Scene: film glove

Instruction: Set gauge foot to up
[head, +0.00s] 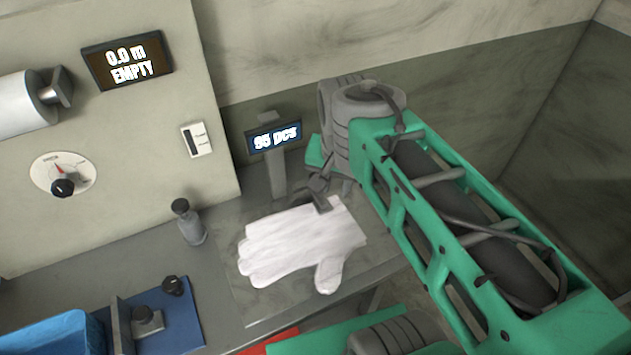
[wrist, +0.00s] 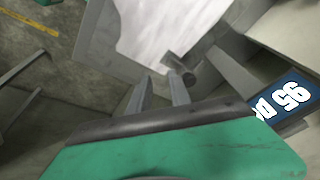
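The gauge foot (head: 321,201) is a small dark grey piece at the cuff end of the white glove (head: 300,247), below the gauge display (head: 274,138) reading "95 pcs". It looks low, against or just above the glove; exact contact is unclear. In the head view my arm's wrist hides most of my gripper.
A grey bottle-like post (head: 187,222) stands left of the glove. A blue mat (head: 180,318) and a blue bin (head: 65,335) are at lower left. The wall panel carries a dial (head: 62,175), a small switch (head: 196,139) and an "EMPTY" display (head: 127,60).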

